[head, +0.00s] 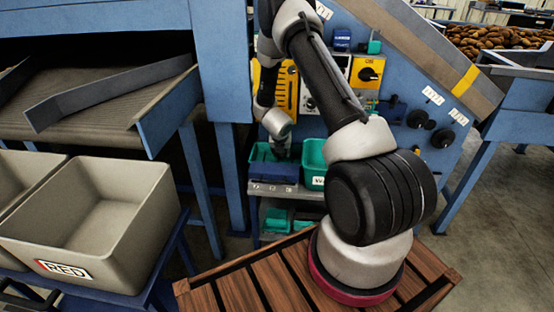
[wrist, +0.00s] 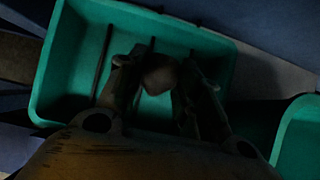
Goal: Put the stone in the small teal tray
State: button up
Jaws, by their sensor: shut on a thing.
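The stone (wrist: 158,74), a small brownish lump, is pinched between the two fingertips of my gripper (wrist: 159,80) in the wrist view. Beneath it is a teal tray (wrist: 222,65) with dark bars across its floor. The head view shows my gripper (head: 282,150) low over this left teal tray (head: 254,152); the stone is hidden there by the arm and gripper. I cannot tell whether the stone touches the tray floor. A second teal tray (head: 313,155) with a white label stands to the right; its edge shows in the wrist view (wrist: 300,138).
A dark blue box (head: 272,171) sits in front of the left tray on the shelf. A control panel (head: 310,95) rises behind. More teal trays (head: 279,219) lie below. A grey bin marked RED (head: 95,215) stands at left.

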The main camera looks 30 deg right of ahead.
jog(key=o, duration=1.1)
jog(key=shift+o, duration=0.2)
jog(key=v, duration=1.2)
